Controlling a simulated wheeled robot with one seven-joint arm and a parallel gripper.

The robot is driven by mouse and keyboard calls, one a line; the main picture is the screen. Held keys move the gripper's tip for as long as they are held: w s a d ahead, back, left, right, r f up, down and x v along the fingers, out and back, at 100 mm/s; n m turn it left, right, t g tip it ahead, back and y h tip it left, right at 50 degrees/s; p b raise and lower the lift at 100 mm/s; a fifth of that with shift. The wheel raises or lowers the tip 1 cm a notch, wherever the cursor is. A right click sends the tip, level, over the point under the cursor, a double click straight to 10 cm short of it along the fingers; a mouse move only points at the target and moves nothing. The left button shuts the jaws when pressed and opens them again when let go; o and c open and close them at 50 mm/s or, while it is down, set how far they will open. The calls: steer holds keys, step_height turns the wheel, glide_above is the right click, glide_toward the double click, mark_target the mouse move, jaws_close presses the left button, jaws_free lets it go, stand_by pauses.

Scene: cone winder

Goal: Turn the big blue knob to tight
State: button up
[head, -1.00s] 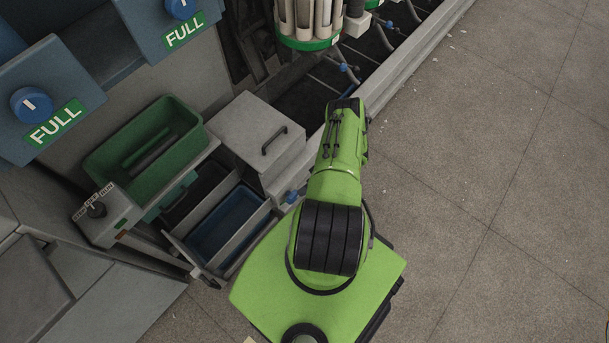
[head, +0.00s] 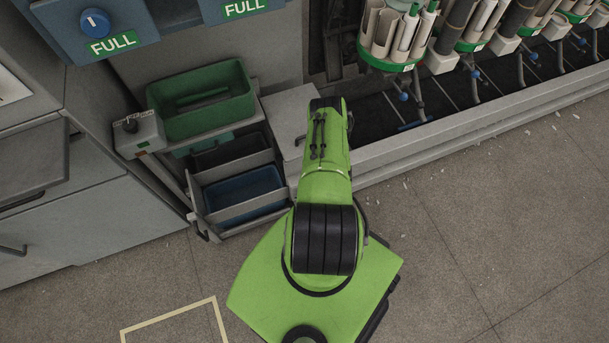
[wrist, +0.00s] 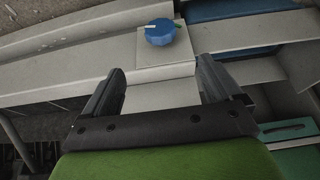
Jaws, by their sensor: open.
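In the wrist view a blue knob (wrist: 160,32) with a short white mark sits on a pale grey box, ahead of my gripper (wrist: 160,82). The white mark lies toward the knob's left side. My gripper's two dark fingers are spread apart with nothing between them; the knob lies beyond the fingertips, apart from them. In the head view my arm hides that knob and my gripper is not visible. Another blue knob (head: 95,22) with an upright white mark is on a grey-blue panel above a green FULL label (head: 113,44). No "tight" label is readable.
A green bin (head: 204,128) and a blue tray (head: 242,190) stand left of my arm, with a small switch box (head: 140,134) beside them. A pale box (head: 288,112) is close to my arm. Bobbin holders (head: 392,62) are at upper right. The floor at right is open.

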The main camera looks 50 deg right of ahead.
steer(key=b+x, duration=0.8)
steer(key=x, duration=0.7)
steer(key=shift+f, duration=0.4)
steer(key=shift+c, duration=0.2)
